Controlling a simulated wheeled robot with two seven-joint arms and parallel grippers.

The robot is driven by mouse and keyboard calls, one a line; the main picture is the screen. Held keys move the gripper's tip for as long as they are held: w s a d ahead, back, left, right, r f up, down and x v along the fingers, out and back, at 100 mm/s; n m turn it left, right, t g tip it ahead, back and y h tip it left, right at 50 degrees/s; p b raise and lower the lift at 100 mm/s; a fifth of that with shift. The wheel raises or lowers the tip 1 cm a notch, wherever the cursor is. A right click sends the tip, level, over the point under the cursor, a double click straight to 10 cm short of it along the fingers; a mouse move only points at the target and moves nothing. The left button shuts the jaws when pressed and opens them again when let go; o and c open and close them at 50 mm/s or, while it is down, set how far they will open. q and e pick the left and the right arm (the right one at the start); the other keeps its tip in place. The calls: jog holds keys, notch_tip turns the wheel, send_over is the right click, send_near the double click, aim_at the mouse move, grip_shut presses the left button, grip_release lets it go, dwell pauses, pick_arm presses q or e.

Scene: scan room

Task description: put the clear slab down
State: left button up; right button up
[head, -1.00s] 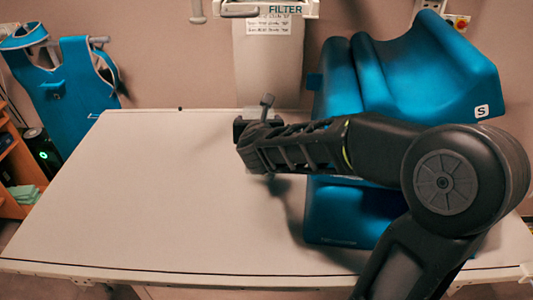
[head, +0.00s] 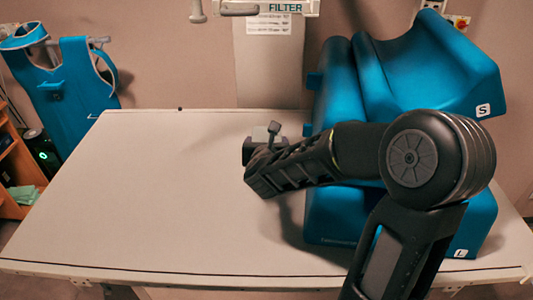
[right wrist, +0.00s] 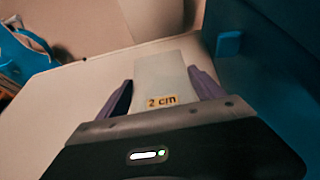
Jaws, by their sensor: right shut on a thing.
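The clear slab (right wrist: 163,72) is a pale, see-through block with a yellow "2 cm" label. In the right wrist view it sits between the two purple fingers of my right gripper (right wrist: 162,90), which is shut on it. In the head view the right gripper (head: 258,150) is over the back middle of the pale table (head: 140,200), left of the blue cushions. Whether the slab touches the table is not clear. My left gripper is not in view.
Large blue foam cushions (head: 345,215) stand on the table's right side, close to my right arm. A blue apron (head: 70,90) hangs at the left, beyond the table. The table's left and front areas are clear.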

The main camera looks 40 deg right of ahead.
jog(key=shift+r, duration=0.1)
jog(key=shift+f, duration=1.95)
jog(key=shift+f, duration=0.1)
jog(key=o, duration=1.7)
jog(key=shift+c, duration=0.2)
